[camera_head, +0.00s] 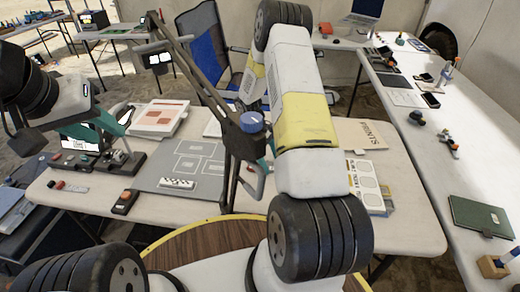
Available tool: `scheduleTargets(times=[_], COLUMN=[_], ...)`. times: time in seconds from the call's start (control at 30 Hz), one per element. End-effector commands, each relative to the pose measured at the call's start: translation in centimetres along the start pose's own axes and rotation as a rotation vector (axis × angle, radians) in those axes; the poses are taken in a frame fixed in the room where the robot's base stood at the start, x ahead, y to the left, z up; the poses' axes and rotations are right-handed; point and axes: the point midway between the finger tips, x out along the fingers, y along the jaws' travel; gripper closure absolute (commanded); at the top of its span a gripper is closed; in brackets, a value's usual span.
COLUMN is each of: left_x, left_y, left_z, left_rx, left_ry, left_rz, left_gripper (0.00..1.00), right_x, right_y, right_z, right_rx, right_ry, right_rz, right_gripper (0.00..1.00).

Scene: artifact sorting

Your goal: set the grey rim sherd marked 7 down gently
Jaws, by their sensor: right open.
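I cannot make out the grey rim sherd marked 7 in the head view; it may be hidden or too small to tell. My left gripper (106,128), with teal finger parts, is over the left part of the pale table (410,225), near a scale with a lit display (80,143). I cannot tell whether its fingers hold anything. My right gripper (258,178) is open, mostly hidden behind my white and yellow arm, right of a grey mat with white outlines (200,152). Whatever lies under it is hidden.
A jointed stand arm with a blue knob (252,121) rises over the table beside my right arm. A white tray with orange patches (158,116) lies behind the mat. A black box with a red button (125,202) lies at front left. A green book (482,214) lies on the right-hand table.

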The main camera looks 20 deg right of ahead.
Motion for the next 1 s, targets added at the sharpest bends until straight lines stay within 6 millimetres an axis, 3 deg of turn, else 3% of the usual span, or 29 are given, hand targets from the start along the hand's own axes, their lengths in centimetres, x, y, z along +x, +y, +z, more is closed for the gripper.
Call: scheduleTargets(times=[0.2, 0.5, 0.77, 1.0], left_x=[0.0, 0.0, 0.0, 0.0], left_y=[0.0, 0.0, 0.0, 0.0], left_z=[0.0, 0.0, 0.0, 0.0], left_rx=[0.0, 0.0, 0.0, 0.0], left_ry=[0.0, 0.0, 0.0, 0.0], left_rz=[0.0, 0.0, 0.0, 0.0], left_gripper=[0.64, 0.64, 0.64, 0.64], right_x=[0.1, 0.0, -0.2, -2.5], right_y=[0.0, 0.0, 0.0, 0.1], right_z=[0.0, 0.0, 0.1, 0.9], right_rx=[0.0, 0.0, 0.0, 0.0], right_ry=[0.001, 0.001, 0.001, 0.003], right_rz=[0.001, 0.001, 0.002, 0.003], right_gripper=[0.3, 0.85, 0.85, 0.86])
